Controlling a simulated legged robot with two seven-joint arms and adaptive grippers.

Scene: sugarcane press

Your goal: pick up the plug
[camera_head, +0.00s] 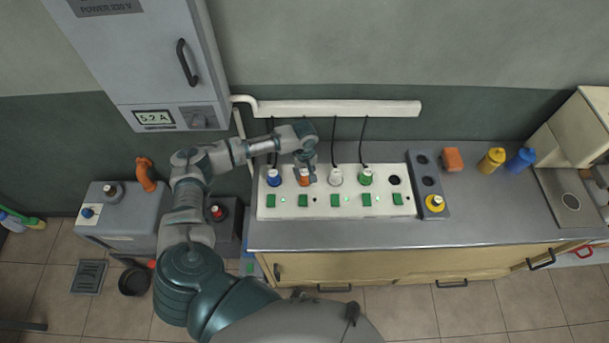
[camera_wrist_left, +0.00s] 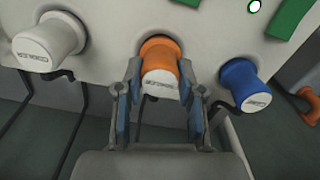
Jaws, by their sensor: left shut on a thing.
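An orange plug (camera_wrist_left: 160,52) with a white end cap sits at the white socket panel (camera_head: 335,206) on the counter. My left gripper (camera_wrist_left: 160,85) is shut on the orange plug, one finger on each side of it. In the head view the orange plug (camera_head: 304,180) is partly hidden by my left gripper (camera_head: 305,170). A blue plug (camera_head: 273,178) stands to its left, and a white plug (camera_head: 336,177) and a green plug (camera_head: 366,177) to its right. My right gripper is not in view.
A grey holder (camera_head: 428,178) with a yellow plug (camera_head: 435,203) stands right of the panel. An electrical cabinet (camera_head: 140,60) hangs at upper left. Black cables run behind the plugs.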

